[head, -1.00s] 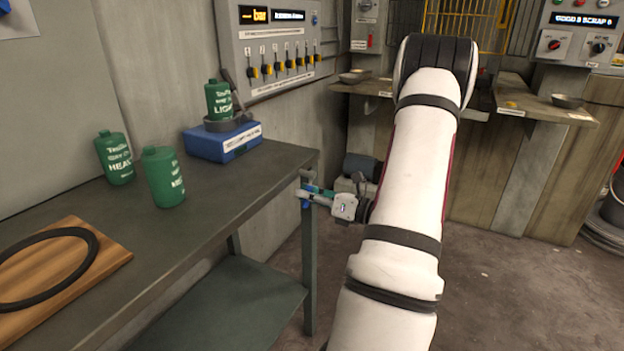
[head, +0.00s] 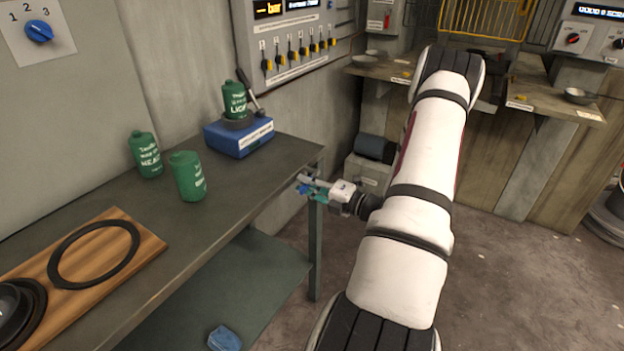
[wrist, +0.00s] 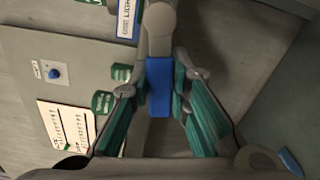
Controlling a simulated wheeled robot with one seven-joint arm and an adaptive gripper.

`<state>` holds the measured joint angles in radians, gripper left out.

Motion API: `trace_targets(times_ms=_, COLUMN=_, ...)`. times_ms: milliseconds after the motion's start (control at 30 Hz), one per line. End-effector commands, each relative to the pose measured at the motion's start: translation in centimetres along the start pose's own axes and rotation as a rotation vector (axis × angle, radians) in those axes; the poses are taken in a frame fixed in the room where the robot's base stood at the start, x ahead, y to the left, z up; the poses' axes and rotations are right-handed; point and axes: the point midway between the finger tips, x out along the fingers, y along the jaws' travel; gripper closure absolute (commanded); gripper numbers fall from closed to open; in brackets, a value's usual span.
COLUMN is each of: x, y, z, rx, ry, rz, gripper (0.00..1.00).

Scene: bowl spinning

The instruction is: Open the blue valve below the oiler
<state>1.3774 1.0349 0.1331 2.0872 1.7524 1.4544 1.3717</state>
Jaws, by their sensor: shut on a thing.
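The blue valve handle (wrist: 159,85) sits between my gripper's teal fingers in the wrist view, on a grey pipe (wrist: 160,40). My gripper (head: 309,189) is shut on it at the right end of the workbench, just below the top's edge. Only a small blue patch of the handle (head: 303,190) shows in the head view, partly hidden by the fingers. The blue oiler box (head: 240,138) stands on the bench's far end, with a green bottle (head: 234,99) labelled LIGHT on top. Its labelled edge (wrist: 128,20) shows at the top of the wrist view.
Two green bottles (head: 146,155) (head: 188,177) stand on the bench (head: 235,180). A wooden board (head: 135,262) with black rings lies at the left. A blue cloth-like item (head: 224,338) lies on the lower shelf (head: 265,262). The floor (head: 530,290) at right is open.

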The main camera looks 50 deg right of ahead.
Motion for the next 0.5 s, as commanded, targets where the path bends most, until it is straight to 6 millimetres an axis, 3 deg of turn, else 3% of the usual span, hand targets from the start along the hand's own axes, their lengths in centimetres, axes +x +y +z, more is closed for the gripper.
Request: trace_targets(times_ms=500, x=-0.09, y=0.99, z=0.12, rx=0.208, ry=-0.001, rz=-0.002, gripper=1.00)
